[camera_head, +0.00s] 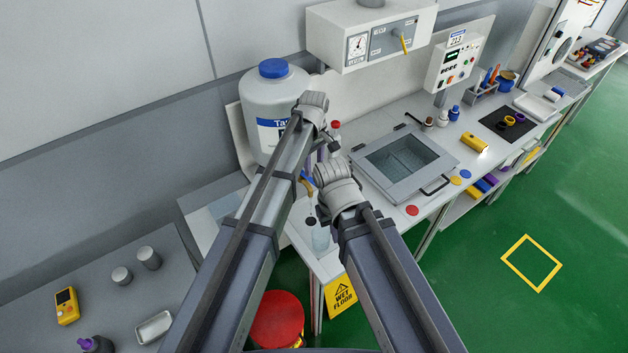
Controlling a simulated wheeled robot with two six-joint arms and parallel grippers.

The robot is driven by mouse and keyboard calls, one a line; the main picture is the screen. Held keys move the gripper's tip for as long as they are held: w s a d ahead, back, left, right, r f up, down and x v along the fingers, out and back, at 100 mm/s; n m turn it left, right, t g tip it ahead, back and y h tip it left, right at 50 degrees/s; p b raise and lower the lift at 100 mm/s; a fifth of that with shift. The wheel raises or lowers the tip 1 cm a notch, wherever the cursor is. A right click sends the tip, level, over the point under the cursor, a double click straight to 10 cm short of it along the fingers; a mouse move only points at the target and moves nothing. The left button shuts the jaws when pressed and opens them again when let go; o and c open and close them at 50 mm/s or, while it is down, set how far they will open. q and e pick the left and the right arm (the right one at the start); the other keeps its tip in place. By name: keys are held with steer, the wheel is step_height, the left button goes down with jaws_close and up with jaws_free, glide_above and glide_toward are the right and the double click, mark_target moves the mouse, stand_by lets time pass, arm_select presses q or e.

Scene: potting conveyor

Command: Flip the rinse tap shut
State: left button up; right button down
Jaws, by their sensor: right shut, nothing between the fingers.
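A small yellow-orange lever with blue beside it (307,181) shows between my two arms, above a clear vessel (320,240); it looks like the rinse tap, but my arms hide much of it and I cannot tell its position. My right gripper (312,220) is shut and empty, just below that lever and close to the clear vessel; contact cannot be made out. My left gripper (333,142) is higher, in front of the large white tank (262,95) with a blue cap, and its fingers are too small to read.
A wall box with a gauge and yellow lever (403,42) hangs above the bench. A lidded basin (395,188) lies to the right of my grippers. A red-topped bin (278,320) and a yellow wet-floor sign (341,297) stand below. Green floor is open at right.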

mark_target(309, 179)
arm_select(q)
step_height(309, 179, down, 6)
steer(key=b, duration=0.4)
steer(key=shift+r+b, duration=0.2)
steer(key=shift+b, duration=0.15)
jaws_close()
stand_by(1.0)
